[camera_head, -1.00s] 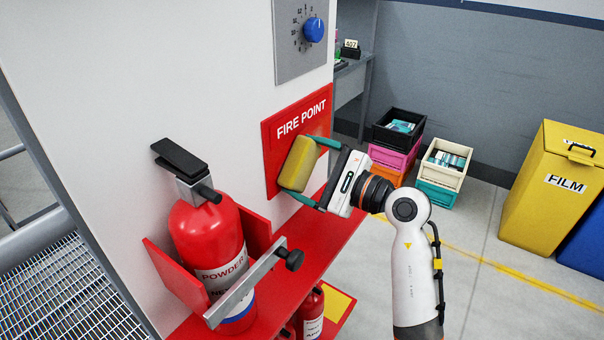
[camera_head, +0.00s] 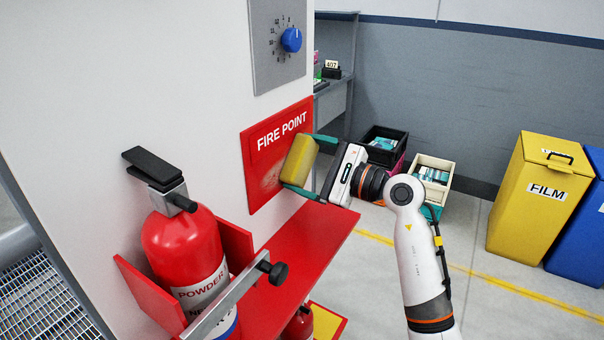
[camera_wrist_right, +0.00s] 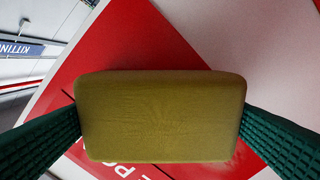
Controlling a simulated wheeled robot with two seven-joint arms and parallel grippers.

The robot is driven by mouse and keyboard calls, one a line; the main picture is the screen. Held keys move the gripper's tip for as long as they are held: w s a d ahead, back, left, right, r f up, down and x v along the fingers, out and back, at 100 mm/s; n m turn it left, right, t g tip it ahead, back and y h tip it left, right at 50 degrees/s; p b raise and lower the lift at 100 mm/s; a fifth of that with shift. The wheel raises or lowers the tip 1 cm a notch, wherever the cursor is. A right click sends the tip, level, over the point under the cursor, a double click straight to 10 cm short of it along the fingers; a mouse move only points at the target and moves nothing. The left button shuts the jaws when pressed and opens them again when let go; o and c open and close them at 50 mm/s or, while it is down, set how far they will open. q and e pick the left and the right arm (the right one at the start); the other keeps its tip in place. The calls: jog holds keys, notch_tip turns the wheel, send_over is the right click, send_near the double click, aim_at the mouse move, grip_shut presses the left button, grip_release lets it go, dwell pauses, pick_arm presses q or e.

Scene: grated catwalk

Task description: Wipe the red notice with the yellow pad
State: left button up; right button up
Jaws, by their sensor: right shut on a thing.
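The red notice (camera_head: 258,157) reading "FIRE POINT" is on the white wall panel, with a pale brownish smudge low on its face. My right gripper (camera_head: 305,164) is shut on the yellow pad (camera_head: 298,161), which it holds upright at the notice's right part. I cannot tell whether the pad touches the notice. In the right wrist view the pad (camera_wrist_right: 160,115) fills the middle between the green fingers, with the red notice (camera_wrist_right: 130,45) behind it, partly hidden. My left gripper is not in view.
A red extinguisher (camera_head: 185,250) stands in a red bracket at the left, with a grey bar and black knob (camera_head: 278,272) in front. A red shelf (camera_head: 310,245) juts out below the notice. Crates (camera_head: 432,178) and a yellow film bin (camera_head: 541,195) stand on the floor behind.

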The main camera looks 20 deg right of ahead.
aim_at(315, 158)
jog(key=shift+w+d, duration=0.4)
jog(key=shift+d, duration=0.1)
jog(key=shift+w+d+f+b, duration=0.1)
jog(key=shift+w+d+b, duration=0.4)
jog(key=shift+d+b, duration=0.25)
jog(key=shift+w+d+b, duration=0.4)
jog(key=shift+b, duration=0.3)
jog(key=shift+s+a+p, duration=0.3)
jog(key=shift+s+a, duration=0.75)
jog(key=shift+a, duration=0.3)
jog(key=shift+s+a+p, duration=0.3)
jog(key=shift+s+a, duration=0.75)
jog(key=shift+a, duration=0.3)
jog(key=shift+s+a+p, duration=0.35)
jog(key=shift+s+a, duration=0.45)
jog(key=shift+a, duration=0.2)
jog(key=shift+s+a+p, duration=0.4)
jog(key=shift+s+a, duration=0.35)
jog(key=shift+a, duration=0.25)
jog(key=shift+s+a+p, duration=0.35)
jog(key=shift+s+a, duration=0.45)
jog(key=shift+a, duration=0.2)
